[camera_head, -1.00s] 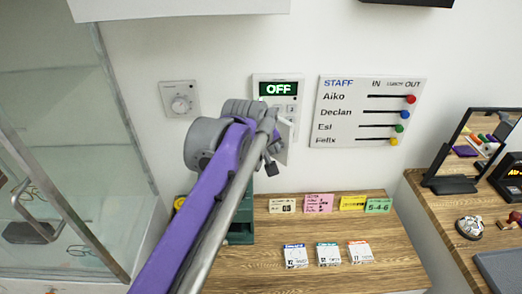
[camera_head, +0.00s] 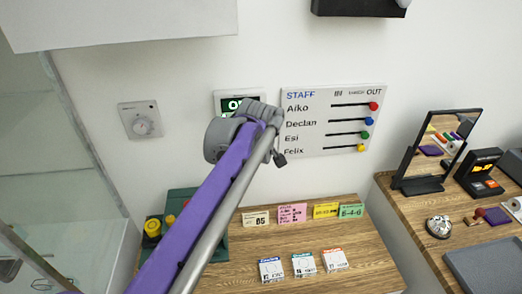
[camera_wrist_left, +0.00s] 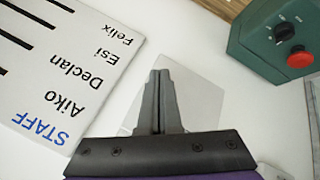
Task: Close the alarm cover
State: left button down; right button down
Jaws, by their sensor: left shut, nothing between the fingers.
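The alarm panel (camera_head: 227,101) is a white wall box with a lit green display, in the head view left of the staff board. My left arm's wrist hides its lower and right parts, and only the start of the display's word shows. No cover can be made out there. In the left wrist view, my left gripper (camera_wrist_left: 159,75) is shut and empty, in front of a thin pale plate (camera_wrist_left: 203,92) that may be the alarm cover. Whether the fingers touch it, and how far it is open, I cannot tell. My right gripper is not in view.
The staff board (camera_head: 330,120) with coloured sliders is close to the right of my wrist. A dial box (camera_head: 140,120) is on the wall at left. A green box (camera_wrist_left: 272,45) with a red button stands below. Cards lie on the wooden table (camera_head: 300,232).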

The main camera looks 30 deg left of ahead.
pick_arm(q)
jog(key=shift+w, duration=0.4)
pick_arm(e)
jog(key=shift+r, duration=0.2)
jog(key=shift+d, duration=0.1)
